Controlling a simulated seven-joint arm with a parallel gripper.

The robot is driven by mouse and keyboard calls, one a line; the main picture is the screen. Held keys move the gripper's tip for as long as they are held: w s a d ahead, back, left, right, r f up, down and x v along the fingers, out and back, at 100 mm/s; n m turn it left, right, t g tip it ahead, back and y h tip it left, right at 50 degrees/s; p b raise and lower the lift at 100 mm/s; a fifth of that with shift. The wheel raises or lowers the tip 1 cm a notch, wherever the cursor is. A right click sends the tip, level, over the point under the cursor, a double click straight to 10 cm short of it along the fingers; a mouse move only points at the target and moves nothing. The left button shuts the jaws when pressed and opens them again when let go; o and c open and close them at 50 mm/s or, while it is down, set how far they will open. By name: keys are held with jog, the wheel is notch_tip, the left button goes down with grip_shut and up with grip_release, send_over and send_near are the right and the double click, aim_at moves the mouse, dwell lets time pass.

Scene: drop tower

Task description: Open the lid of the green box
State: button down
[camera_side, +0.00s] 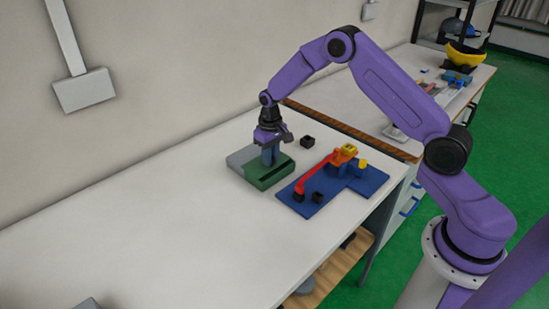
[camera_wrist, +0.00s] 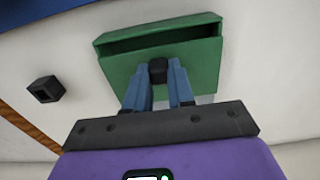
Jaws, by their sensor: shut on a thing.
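The green box (camera_side: 263,182) sits on the white table below my gripper (camera_side: 270,160). In the wrist view the green box (camera_wrist: 205,62) shows a long dark opening (camera_wrist: 160,40) along its far side. The lid's flat green top lies between this opening and my fingers. My gripper (camera_wrist: 160,82) has its two blue fingers around a small black knob (camera_wrist: 158,70) on the lid and is shut on it. The near edge of the lid is partly hidden behind my fingers and gripper body.
A blue board (camera_side: 335,190) with a red bar (camera_side: 322,172) and a yellow block (camera_side: 347,150) lies to the right of the box. A black hollow cube (camera_side: 307,142) stands behind, also visible in the wrist view (camera_wrist: 45,89). The table's left side is mostly clear.

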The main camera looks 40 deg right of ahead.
aim_at(257, 157)
jog(key=shift+w, duration=3.3)
jog(key=c, duration=1)
grip_release()
jog(key=shift+o, duration=0.2)
notch_tip(257, 157, up, 18)
jog(key=shift+f, duration=0.25)
